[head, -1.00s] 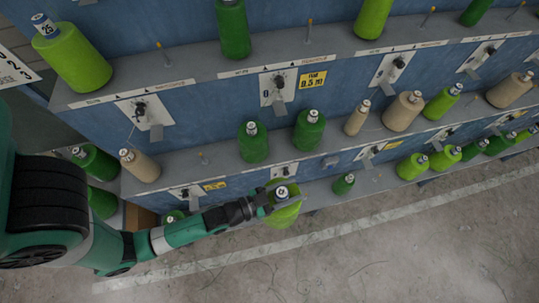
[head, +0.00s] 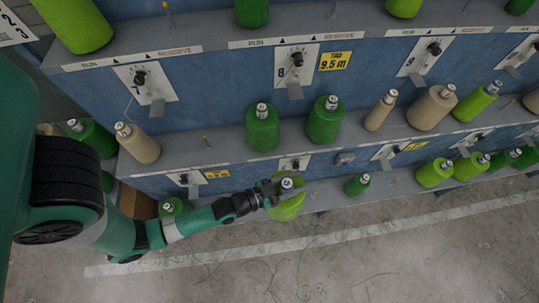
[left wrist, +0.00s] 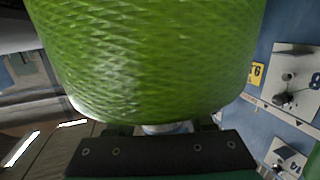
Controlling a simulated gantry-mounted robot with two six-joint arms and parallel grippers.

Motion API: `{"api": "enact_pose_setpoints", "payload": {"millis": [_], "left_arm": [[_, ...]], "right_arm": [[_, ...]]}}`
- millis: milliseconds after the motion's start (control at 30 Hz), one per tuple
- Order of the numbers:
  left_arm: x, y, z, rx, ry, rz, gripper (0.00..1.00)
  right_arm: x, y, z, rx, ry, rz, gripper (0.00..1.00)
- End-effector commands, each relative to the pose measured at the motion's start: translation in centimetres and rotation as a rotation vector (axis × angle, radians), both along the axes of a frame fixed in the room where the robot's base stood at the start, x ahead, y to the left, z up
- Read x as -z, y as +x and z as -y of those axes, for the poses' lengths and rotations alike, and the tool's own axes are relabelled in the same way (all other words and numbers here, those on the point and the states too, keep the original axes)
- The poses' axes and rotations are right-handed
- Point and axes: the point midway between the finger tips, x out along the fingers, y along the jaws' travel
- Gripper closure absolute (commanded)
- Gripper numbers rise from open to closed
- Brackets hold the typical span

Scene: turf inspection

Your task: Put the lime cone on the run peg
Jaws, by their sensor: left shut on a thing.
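My left gripper (head: 284,187) is shut on a lime cone (head: 289,208) in the head view, in front of the lowest shelf. The cone's pale tube end shows between the fingers. In the left wrist view the lime cone (left wrist: 150,60) fills the upper middle and hides much of the rack. An empty peg (head: 205,141) stands on the middle shelf, between a beige cone and a dark green cone. Upper-shelf empty pegs (head: 169,14) stand behind RESERVE labels. I cannot tell which peg is the run peg. My right gripper is not in view.
Dark green cones (head: 263,130) and beige cones (head: 432,108) crowd the middle shelf (head: 225,153). A small green cone (head: 357,184) stands right of the held cone. The upper shelf has RUN and RESERVE labels and a yellow tag (head: 335,61). The concrete floor (head: 380,260) in front is clear.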

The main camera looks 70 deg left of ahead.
Motion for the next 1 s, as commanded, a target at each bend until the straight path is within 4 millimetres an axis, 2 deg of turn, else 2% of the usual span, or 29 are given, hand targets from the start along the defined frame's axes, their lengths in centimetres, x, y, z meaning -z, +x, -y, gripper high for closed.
{"api": "enact_pose_setpoints", "payload": {"millis": [33,100,800,1000], "left_arm": [[3.1,0.2,-0.7,-0.018,0.001,0.012,1.0],[5.5,0.2,-1.4,-0.042,0.001,0.014,1.0],[28.9,-0.8,-10.0,-0.301,0.005,0.009,1.0],[33.7,-1.4,-12.0,-0.367,0.006,0.004,1.0]], "right_arm": [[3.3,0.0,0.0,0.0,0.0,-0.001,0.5],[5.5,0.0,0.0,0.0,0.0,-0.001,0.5],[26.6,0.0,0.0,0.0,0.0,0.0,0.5],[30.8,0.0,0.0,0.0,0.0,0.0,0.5]]}}
